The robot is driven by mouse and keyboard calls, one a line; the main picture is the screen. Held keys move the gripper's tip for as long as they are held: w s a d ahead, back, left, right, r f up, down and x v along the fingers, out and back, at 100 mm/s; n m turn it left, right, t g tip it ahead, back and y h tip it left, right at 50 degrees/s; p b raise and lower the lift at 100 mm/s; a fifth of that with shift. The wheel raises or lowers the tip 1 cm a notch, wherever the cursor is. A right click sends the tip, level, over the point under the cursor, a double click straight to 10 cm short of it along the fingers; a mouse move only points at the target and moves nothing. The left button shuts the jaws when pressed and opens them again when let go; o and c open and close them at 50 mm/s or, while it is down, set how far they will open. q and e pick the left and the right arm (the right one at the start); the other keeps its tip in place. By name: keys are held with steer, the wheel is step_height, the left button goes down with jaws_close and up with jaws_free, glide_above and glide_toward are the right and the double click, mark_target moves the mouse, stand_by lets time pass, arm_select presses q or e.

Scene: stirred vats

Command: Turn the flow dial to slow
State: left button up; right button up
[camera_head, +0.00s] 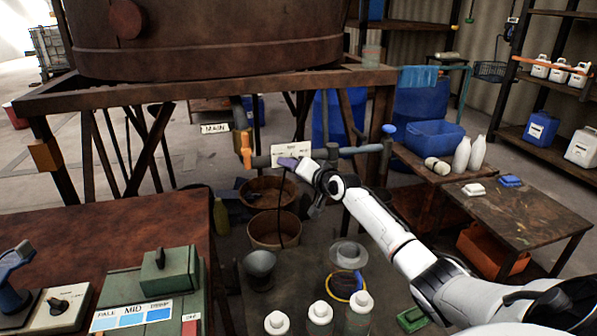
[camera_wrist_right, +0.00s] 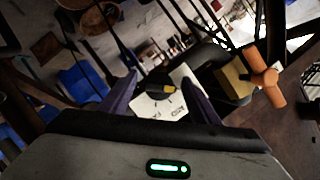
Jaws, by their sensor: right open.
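A dark dial with a yellow pointer mark (camera_wrist_right: 160,89) sits on a white plate (camera_wrist_right: 160,106) in the right wrist view; the plate's lettering is too small to read. The plate also shows in the head view (camera_head: 291,149), by the pipe under the vat. My right gripper (camera_head: 287,162) reaches this plate from the right. Its two purple fingers (camera_wrist_right: 160,98) are open, one on each side of the dial; I cannot tell whether they touch it. My left gripper is not in view.
An orange valve handle (camera_head: 245,150) is on the pipe close left of the plate. The rusty vat (camera_head: 205,40) is above, and buckets (camera_head: 275,230) stand below. Another black knob (camera_head: 58,305) is on the left bench. White-capped bottles (camera_head: 320,318) stand in front.

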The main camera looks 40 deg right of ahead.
steer(key=p+v, duration=0.2)
steer(key=v, duration=0.8)
steer(key=shift+s, duration=0.1)
stand_by(0.3)
steer(key=s+a+f+n+g+y, duration=0.1)
steer(key=s+a+f+n+g, duration=0.15)
steer(key=s+a+f, duration=0.35)
steer(key=s+a+f+n+g+y, duration=0.1)
steer(key=s+a+f+n+g, duration=0.15)
steer(key=a+f, duration=0.45)
steer(key=s+a+f+n+g+y, duration=0.1)
steer(key=s+a+f+n, duration=0.25)
steer(key=s+a, duration=0.4)
steer(key=s+a+n+g, duration=0.5)
steer(key=s+a, duration=0.8)
steer(key=s, duration=0.5)
steer(key=w+a+f+t+y, duration=0.1)
steer(key=w+a+f+t, duration=0.1)
steer(key=f, duration=0.3)
steer(key=w+a+f+t+y, duration=0.2)
steer(key=w+a+f+t, duration=0.1)
steer(key=f, duration=0.3)
steer(key=shift+a, duration=0.6)
